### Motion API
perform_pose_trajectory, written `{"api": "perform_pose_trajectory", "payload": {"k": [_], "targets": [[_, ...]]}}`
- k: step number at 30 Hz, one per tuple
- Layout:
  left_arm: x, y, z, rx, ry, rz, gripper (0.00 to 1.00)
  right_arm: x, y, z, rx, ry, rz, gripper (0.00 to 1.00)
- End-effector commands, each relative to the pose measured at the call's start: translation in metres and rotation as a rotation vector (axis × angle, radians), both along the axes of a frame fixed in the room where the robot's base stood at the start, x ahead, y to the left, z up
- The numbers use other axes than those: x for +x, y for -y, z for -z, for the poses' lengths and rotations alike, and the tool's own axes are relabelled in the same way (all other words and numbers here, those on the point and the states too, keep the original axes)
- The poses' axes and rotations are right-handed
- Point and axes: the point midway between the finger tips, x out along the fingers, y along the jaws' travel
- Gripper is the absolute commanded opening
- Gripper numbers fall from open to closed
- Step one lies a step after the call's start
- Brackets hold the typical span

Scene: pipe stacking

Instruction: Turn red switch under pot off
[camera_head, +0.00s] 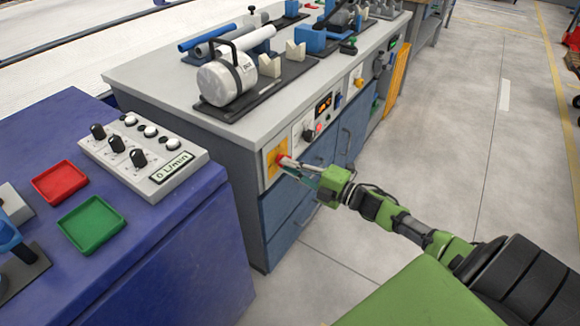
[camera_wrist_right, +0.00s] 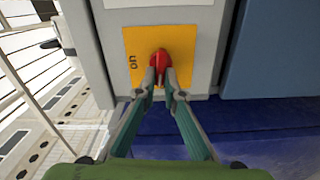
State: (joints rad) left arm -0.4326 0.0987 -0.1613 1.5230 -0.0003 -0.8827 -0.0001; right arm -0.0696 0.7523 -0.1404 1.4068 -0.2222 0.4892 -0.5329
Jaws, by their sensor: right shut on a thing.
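The red switch (camera_wrist_right: 160,61) sits on a yellow plate (camera_wrist_right: 188,42) on the front of the grey bench, and an "on" label, turned sideways, shows left of it. My right gripper (camera_wrist_right: 160,86) is shut on the red switch, its fingertips on either side of the knob. In the head view the right gripper (camera_head: 288,162) reaches the switch from the right, covering part of it. The pot (camera_head: 228,77), a white cylinder with a dark handle, lies on a dark tray on the benchtop above the switch. My left gripper is not in view.
A blue bench (camera_head: 165,215) with a knob box (camera_head: 150,160), a red tray (camera_head: 60,182) and a green tray (camera_head: 92,224) stands at left. Other knobs and a display (camera_head: 324,104) are right of the switch. The floor at right is open.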

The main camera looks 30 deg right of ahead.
Motion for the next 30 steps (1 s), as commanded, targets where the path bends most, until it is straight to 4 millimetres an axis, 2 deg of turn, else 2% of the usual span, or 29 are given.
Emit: {"api": "perform_pose_trajectory", "payload": {"k": [7, 16, 24, 25, 27, 30], "targets": [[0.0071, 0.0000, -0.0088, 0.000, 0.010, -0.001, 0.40, -0.0010, -0.0015, 0.0033, -0.085, 0.033, -0.002, 0.00], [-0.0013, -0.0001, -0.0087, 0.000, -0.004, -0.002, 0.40, -0.0011, -0.0016, 0.0037, -0.117, 0.045, -0.003, 0.00], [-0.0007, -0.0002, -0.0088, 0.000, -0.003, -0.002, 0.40, -0.0012, -0.0016, 0.0040, -0.117, 0.044, -0.003, 0.00], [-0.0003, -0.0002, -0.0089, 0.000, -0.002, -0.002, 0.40, -0.0012, -0.0017, 0.0040, -0.117, 0.044, -0.003, 0.11], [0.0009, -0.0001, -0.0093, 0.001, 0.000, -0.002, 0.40, -0.0012, -0.0016, 0.0039, -0.117, 0.044, -0.003, 0.26], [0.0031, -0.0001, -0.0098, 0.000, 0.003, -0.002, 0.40, -0.0009, -0.0012, 0.0034, -0.116, 0.045, -0.002, 0.26]]}}
